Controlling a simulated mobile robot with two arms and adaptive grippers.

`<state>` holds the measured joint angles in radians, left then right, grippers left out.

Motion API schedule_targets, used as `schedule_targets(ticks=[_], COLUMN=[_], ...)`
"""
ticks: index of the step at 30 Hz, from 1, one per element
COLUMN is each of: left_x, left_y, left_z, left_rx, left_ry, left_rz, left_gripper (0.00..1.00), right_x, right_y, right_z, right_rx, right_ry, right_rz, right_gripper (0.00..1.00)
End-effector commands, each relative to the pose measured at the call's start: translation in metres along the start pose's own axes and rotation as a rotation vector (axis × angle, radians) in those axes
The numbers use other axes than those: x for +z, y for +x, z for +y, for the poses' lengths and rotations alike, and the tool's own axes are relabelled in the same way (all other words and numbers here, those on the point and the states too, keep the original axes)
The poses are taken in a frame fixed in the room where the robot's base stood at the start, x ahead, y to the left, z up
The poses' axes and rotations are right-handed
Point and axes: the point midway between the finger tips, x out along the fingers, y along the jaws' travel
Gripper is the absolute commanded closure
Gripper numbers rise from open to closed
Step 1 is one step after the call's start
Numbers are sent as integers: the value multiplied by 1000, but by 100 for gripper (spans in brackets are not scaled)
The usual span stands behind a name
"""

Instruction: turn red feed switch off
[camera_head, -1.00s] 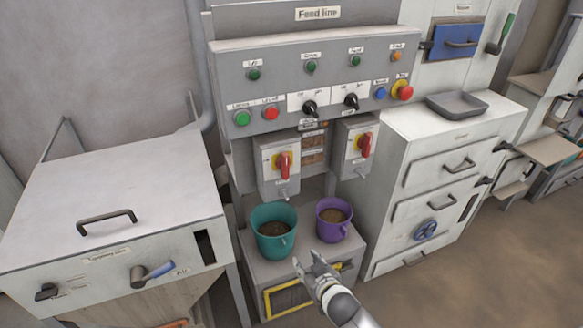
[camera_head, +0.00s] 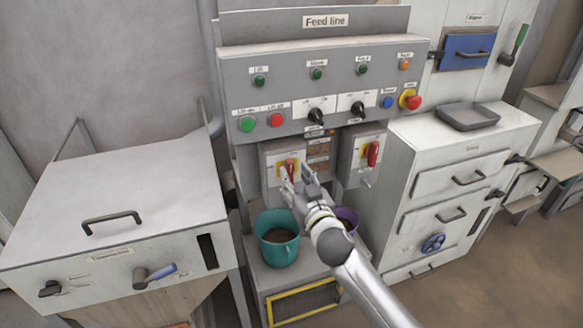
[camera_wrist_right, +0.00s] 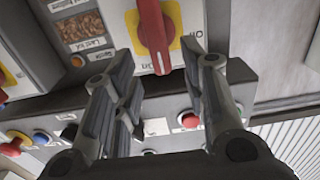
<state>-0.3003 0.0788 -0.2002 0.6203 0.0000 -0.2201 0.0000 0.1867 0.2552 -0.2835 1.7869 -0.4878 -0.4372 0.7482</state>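The red switch (camera_head: 291,167) is a rotary handle on a yellow plate, on the left grey switch box (camera_head: 269,187) under the control panel. In the right wrist view the red handle (camera_wrist_right: 153,38) stands lengthwise, its tip beside the "On" label; an "Off" label is at the plate's right side. My right gripper (camera_head: 298,178) is open in front of this box and partly covers it. In the wrist view its two fingers (camera_wrist_right: 160,85) are spread, with the handle's end showing between and beyond them; I cannot tell whether they touch it. My left gripper is not in view.
A second red switch (camera_head: 373,153) is on the box to the right. A teal bucket (camera_head: 278,252) stands below, and a purple bucket (camera_head: 347,216) is partly behind my arm. The panel above has buttons and a red emergency stop (camera_head: 414,103).

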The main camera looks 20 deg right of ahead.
Motion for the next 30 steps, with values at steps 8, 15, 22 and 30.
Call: schedule_targets(ticks=[8, 15, 22, 30], left_x=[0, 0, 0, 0], left_y=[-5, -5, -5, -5], left_z=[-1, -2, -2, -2], left_rx=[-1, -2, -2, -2], left_ry=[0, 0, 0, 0], left_rz=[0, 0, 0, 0], left_gripper=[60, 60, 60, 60], right_x=[0, 0, 0, 0], right_y=[31, 37, 36, 36], right_z=[-1, -1, 0, 0], right_rx=[-1, -1, -1, -1], right_ry=[1, 1, 1, 0], right_rz=[0, 0, 0, 0], right_gripper=[61, 61, 70, 100])
